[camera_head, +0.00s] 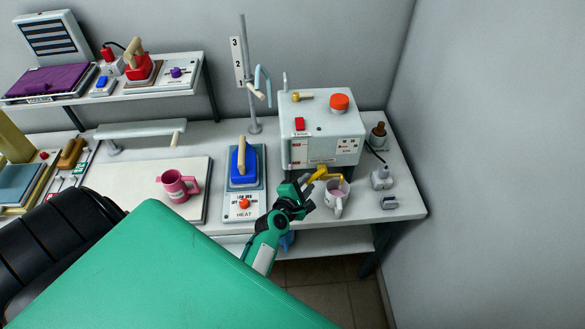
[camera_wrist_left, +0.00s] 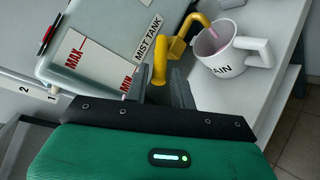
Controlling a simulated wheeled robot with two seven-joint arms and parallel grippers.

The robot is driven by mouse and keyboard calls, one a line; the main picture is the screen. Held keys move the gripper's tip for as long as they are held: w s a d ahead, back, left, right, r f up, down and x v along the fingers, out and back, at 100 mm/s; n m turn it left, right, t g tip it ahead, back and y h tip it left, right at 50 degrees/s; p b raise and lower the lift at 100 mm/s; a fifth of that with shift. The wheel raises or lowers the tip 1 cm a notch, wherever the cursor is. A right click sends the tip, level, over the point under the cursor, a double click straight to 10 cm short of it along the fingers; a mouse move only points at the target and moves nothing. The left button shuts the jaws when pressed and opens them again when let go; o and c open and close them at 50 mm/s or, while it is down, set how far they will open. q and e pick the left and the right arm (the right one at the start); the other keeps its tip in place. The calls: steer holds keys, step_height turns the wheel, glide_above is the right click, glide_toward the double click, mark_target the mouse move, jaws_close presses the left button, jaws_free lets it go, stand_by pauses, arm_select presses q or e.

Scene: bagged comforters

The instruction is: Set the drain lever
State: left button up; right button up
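The drain lever is a yellow handle (camera_wrist_left: 159,62) on the front of the white mist tank (camera_head: 318,119), joined to a yellow spout (camera_wrist_left: 196,20). My left gripper (camera_head: 308,190) is at the lower front of the tank. In the left wrist view its grey fingers (camera_wrist_left: 164,88) stand close together, one on each side of the lever, and look shut on it. A pale mug marked with letters ending in "AIN" (camera_wrist_left: 228,64) stands under the spout; it also shows in the head view (camera_head: 337,207). My right gripper is out of view.
A wall closes off the right side.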

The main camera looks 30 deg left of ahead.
arm_select(q)
steer(key=p+v, duration=0.1)
steer(key=v, duration=1)
steer(key=shift+s, duration=0.15)
steer(key=shift+c, duration=0.5)
